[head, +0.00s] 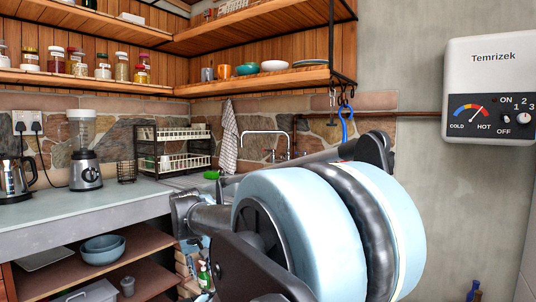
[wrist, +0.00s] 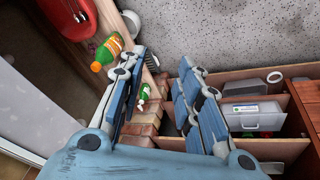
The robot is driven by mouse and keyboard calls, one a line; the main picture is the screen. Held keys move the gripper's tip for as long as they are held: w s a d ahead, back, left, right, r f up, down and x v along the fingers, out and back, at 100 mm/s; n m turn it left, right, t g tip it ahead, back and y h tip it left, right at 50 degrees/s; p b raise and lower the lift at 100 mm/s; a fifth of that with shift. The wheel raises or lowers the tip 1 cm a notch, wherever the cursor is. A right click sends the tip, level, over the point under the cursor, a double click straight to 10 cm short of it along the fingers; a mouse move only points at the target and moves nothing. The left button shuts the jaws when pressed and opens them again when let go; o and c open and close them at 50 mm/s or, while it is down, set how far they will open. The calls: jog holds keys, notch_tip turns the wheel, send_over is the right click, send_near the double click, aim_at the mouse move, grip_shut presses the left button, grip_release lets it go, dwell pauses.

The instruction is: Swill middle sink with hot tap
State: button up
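In the head view the chrome tap (head: 265,132) rises at the back of the worktop against the stone wall, to the right of a hanging cloth. The sink basins below it are hidden behind my arm, so I cannot tell the middle one or whether water runs. A white Temrizek water heater (head: 490,90) hangs on the right wall, with a cold-to-hot dial and a knob. In the wrist view my gripper (wrist: 163,58) is open and empty, its blue-grey fingers apart, above low shelving and floor items. It is not clearly visible in the head view.
The worktop (head: 105,210) carries a kettle (head: 14,178), a blender (head: 85,160) and a dish rack (head: 172,150).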

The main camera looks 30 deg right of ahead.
jog(key=w+d+r+m+t+h, duration=0.1)
jog(key=w+d+r+m+h, duration=0.3)
jog(key=w+d+r, duration=0.85)
jog(key=w+d+r+m+t+h, duration=0.2)
jog(key=w+d+r+h, duration=0.4)
jog(key=w+d, duration=1)
jog(key=w+d+r+m+t+h, duration=0.1)
jog(key=w+d+r+m+h, duration=0.25)
jog(key=w+d+r, duration=0.9)
jog(key=shift+n+h, duration=0.25)
jog(key=x, duration=0.6)
jog(key=w+f+x, duration=0.1)
jog(key=x, duration=0.5)
jog(key=w+a+x, duration=0.1)
jog(key=x, duration=0.5)
jog(key=shift+d+f, duration=0.1)
jog(key=shift+f, duration=0.05)
